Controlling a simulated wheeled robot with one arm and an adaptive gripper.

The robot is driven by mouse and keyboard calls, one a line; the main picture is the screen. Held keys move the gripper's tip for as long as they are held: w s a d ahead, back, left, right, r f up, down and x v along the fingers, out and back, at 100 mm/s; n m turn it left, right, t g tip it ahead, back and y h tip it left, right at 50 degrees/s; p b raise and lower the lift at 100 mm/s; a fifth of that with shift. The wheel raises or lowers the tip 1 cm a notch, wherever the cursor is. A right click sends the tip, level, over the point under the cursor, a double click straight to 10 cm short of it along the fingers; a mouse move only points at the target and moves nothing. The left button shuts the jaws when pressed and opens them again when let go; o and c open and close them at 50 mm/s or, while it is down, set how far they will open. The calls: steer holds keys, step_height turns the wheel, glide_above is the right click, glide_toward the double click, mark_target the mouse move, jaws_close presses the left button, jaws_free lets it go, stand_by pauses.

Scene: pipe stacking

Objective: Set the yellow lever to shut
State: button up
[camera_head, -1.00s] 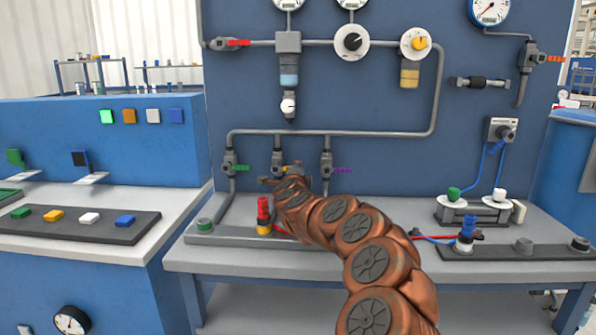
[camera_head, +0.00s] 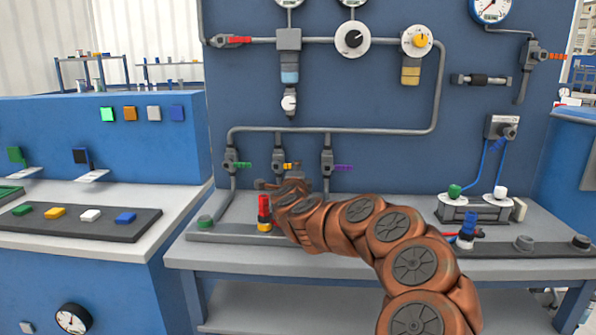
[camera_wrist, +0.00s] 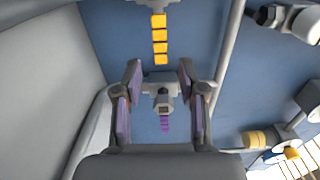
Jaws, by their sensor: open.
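The yellow lever (camera_head: 289,166) sticks out to the right, level, from the middle valve (camera_head: 278,160) on the panel. My arm hides the pipe below that valve. In the wrist view the yellow lever (camera_wrist: 159,40) is a segmented strip hanging from the valve body at the top. My gripper (camera_wrist: 158,72) is open, its two fingers apart on either side of the picture's middle. The lever's free end lies just beyond the fingertips, roughly centred between them. In the head view my gripper (camera_head: 270,184) is small and dark, just below the valve.
A valve with a green lever (camera_head: 244,166) is to the left. A red and yellow piece (camera_head: 264,212) stands on the bench close under my gripper.

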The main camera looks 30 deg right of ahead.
steer(key=shift+v, duration=1.25)
